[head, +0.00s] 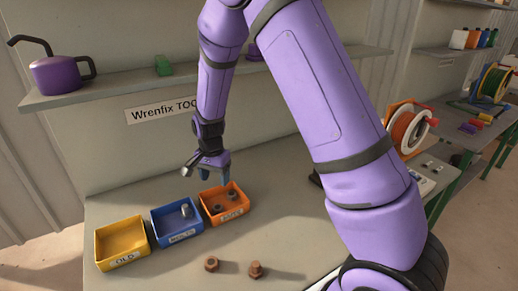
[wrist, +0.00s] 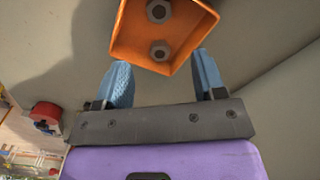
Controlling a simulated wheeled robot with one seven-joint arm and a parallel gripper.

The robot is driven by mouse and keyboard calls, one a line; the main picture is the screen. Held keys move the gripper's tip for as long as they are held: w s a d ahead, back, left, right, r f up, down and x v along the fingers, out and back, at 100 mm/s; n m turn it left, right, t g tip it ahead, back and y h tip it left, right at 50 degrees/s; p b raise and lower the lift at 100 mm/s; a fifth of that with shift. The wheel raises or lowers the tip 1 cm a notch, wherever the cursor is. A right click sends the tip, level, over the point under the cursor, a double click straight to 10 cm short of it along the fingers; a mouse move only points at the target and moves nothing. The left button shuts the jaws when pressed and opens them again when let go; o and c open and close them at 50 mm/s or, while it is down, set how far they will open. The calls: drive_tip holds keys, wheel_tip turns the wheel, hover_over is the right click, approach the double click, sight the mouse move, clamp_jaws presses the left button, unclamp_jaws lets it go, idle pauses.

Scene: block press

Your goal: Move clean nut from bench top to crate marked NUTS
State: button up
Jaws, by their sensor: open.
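The orange crate (head: 241,214), whose small label appears to read NUTS, is at the right of a row of three on the bench top (head: 300,215). Two grey nuts, one nearer (head: 218,208) and one farther (head: 233,195), lie apart inside it; I cannot tell which was placed last. My gripper (head: 216,175) is open and empty just above the crate. In the wrist view its blue fingertips (wrist: 162,66) are at the crate's edge (wrist: 130,58), with both nuts (wrist: 159,51) beyond, not between them. No clean nut shows on the bare bench.
A yellow crate (head: 101,246) marked OLD is empty; a blue crate (head: 158,234) holds a grey bolt (head: 185,211). A shelf (head: 130,88) with a purple can (head: 62,75) runs behind.

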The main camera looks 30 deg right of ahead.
drive_tip(key=s+d+r+n+t, duration=0.1)
drive_tip(key=s+r+n, duration=0.1)
drive_tip(key=s+r, duration=0.35)
drive_tip(key=s+d+r+n+t+y, duration=0.1)
drive_tip(key=s+d+r, duration=0.1)
drive_tip(key=r, duration=0.7)
drive_tip(key=s+d+r+n, duration=0.1)
drive_tip(key=s+r+n, duration=0.1)
drive_tip(key=s+r, duration=0.35)
drive_tip(key=s+d+r+n+t, duration=0.1)
drive_tip(key=s+d+r+n, duration=0.1)
drive_tip(key=s+r, duration=0.3)
drive_tip(key=s+d+r+n+t+h, duration=0.1)
drive_tip(key=s+r, duration=0.4)
drive_tip(key=s, duration=0.8)
drive_tip(key=shift+d+n+t, duration=0.4)
drive_tip(key=shift+n+t, duration=0.2)
drive_tip(key=shift+n, duration=0.6)
